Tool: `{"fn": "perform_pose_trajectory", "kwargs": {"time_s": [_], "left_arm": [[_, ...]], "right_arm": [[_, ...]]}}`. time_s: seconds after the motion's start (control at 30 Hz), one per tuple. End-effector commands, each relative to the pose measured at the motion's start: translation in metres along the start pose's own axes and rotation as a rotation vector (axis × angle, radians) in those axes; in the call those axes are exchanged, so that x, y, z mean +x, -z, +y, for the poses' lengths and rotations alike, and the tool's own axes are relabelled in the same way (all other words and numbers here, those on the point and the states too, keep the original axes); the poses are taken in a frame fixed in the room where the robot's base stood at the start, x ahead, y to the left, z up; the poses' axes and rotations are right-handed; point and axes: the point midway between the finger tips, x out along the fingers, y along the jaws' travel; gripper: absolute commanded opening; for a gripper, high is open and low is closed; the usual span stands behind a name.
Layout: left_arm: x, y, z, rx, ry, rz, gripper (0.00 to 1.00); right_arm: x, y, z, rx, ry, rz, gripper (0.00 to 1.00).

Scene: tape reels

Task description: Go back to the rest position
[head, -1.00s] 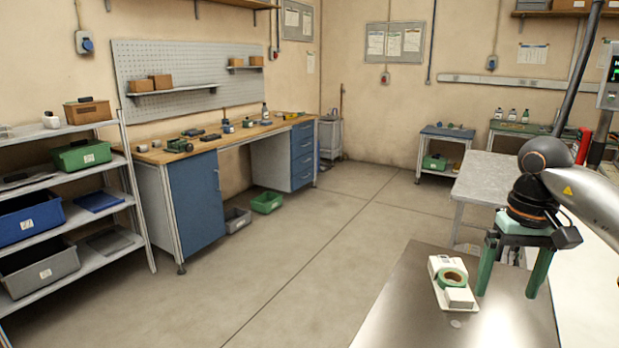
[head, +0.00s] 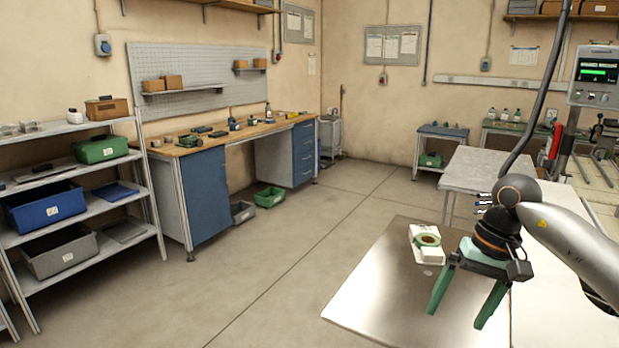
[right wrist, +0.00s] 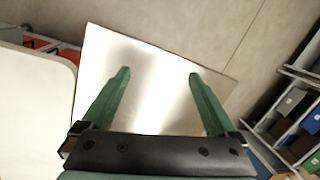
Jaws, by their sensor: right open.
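My right gripper (head: 455,318) has green fingers spread apart with nothing between them. It hangs over the near right part of a shiny metal table top (head: 375,295). In the right wrist view the open fingers (right wrist: 158,74) point at the bare metal surface (right wrist: 155,100). The reel does not show in the right wrist view. My left gripper is not in view.
A pale surface (head: 560,305) adjoins the metal top on the right. A grey table (head: 482,172) stands behind it. Shelves with bins (head: 45,208) and a blue workbench (head: 197,195) line the left side.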

Motion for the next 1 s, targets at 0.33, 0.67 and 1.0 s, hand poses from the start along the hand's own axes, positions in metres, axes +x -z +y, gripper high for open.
{"fn": "perform_pose_trajectory", "kwargs": {"time_s": [0.33,0.67,1.0], "left_arm": [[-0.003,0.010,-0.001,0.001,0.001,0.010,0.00],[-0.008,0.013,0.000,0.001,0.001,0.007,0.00],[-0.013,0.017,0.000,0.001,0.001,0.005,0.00]], "right_arm": [[0.098,-0.084,-0.153,0.476,0.601,-0.478,0.94],[0.091,-0.115,-0.221,1.374,0.984,-1.353,0.94],[0.155,-0.078,-0.139,-1.794,-0.682,1.865,0.94]]}}
